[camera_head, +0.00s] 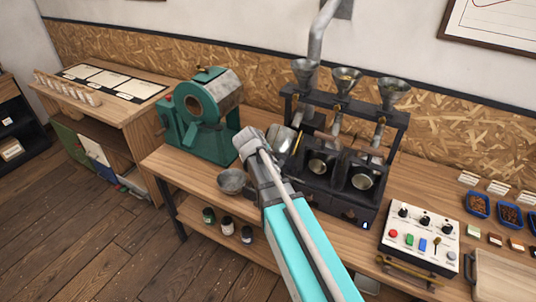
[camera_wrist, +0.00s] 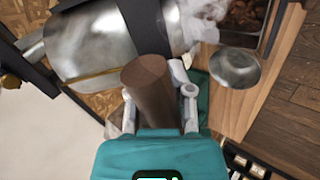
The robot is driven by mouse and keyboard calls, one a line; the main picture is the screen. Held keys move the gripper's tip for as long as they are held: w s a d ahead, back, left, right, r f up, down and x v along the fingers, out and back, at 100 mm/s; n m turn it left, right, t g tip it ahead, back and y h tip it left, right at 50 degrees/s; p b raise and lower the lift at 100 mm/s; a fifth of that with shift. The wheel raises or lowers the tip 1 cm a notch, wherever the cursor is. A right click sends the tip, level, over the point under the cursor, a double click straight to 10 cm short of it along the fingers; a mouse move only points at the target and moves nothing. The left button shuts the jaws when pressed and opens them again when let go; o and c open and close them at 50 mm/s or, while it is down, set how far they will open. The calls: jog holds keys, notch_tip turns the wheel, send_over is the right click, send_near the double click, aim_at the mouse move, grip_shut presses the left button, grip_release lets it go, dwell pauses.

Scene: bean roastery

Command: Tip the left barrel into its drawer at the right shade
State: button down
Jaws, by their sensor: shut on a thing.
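The left barrel (camera_head: 283,138) is a metal drum at the left of the black roaster stand. In the wrist view the barrel (camera_wrist: 92,45) lies on its side, with a brass band and a dark end plate. My gripper (camera_head: 248,142) is at the barrel's left. In the wrist view my gripper (camera_wrist: 157,92) is shut on the brown handle (camera_wrist: 146,76). Pale smoke (camera_wrist: 200,22) shows near the barrel's end. A dark drawer with brown beans (camera_wrist: 244,16) lies beyond it. In the head view my arm hides the drawer; the beans' exact shade is unclear.
A metal bowl (camera_head: 232,181) stands left of my arm, near the table edge; it also shows in the wrist view (camera_wrist: 234,67). A green roaster (camera_head: 203,115) stands behind it. The middle barrel (camera_head: 319,163) and right barrel (camera_head: 362,178) are close to the right. A control box (camera_head: 420,236) stands further right.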

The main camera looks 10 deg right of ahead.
jog(key=shift+s+a+f+b, duration=0.4)
jog(key=shift+s+f+b, duration=0.15)
jog(key=shift+f, duration=0.1)
jog(key=shift+s+a+f+b, duration=0.35)
jog(key=shift+s+f+b, duration=0.15)
jog(key=shift+f, duration=0.1)
jog(key=c, duration=0.6)
grip_release()
jog(key=shift+w, duration=0.1)
jog(key=shift+r, duration=0.15)
